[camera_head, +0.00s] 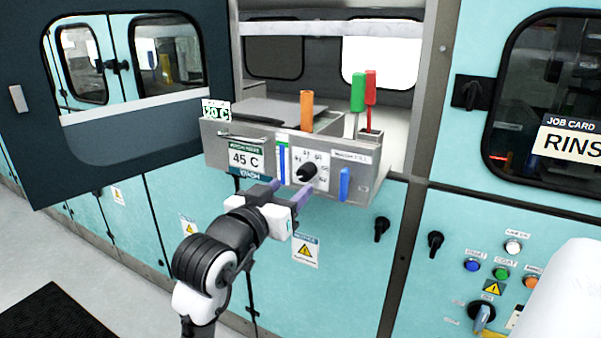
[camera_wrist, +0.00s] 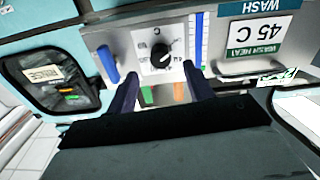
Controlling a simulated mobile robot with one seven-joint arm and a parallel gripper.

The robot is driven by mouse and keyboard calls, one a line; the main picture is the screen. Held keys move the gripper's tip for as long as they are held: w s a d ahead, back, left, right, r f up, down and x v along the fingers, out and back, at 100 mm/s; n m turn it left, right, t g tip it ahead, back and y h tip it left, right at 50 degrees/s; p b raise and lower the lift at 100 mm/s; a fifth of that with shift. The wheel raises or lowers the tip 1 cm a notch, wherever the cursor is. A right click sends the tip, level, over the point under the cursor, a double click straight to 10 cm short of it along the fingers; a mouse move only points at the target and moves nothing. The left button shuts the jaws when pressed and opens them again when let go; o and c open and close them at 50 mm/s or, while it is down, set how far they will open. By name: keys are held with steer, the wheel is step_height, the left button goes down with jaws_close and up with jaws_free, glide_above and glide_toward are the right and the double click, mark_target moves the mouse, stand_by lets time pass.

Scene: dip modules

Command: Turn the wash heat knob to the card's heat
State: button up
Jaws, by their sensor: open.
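The black wash heat knob (camera_head: 307,172) sits on a white dial plate on the front of the grey wash box. It also shows in the wrist view (camera_wrist: 162,56), with small dial marks around it too blurred to read surely. A wash heat sign (camera_head: 246,159) left of the dial reads 45 C; the wrist view shows it too (camera_wrist: 258,32).
A blue lever (camera_head: 344,184) stands right of the dial and a blue vertical strip (camera_head: 281,163) left of it. Orange (camera_head: 306,110), green (camera_head: 358,92) and red (camera_head: 370,88) handles rise above the box. A job card (camera_head: 571,140) reading RINS hangs at the right window.

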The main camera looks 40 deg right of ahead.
mark_target(303, 177)
steer(key=p+x, duration=0.1)
steer(key=x, duration=0.5)
steer(key=shift+a, duration=0.1)
steer(key=shift+c, duration=0.4)
steer(key=c, duration=0.9)
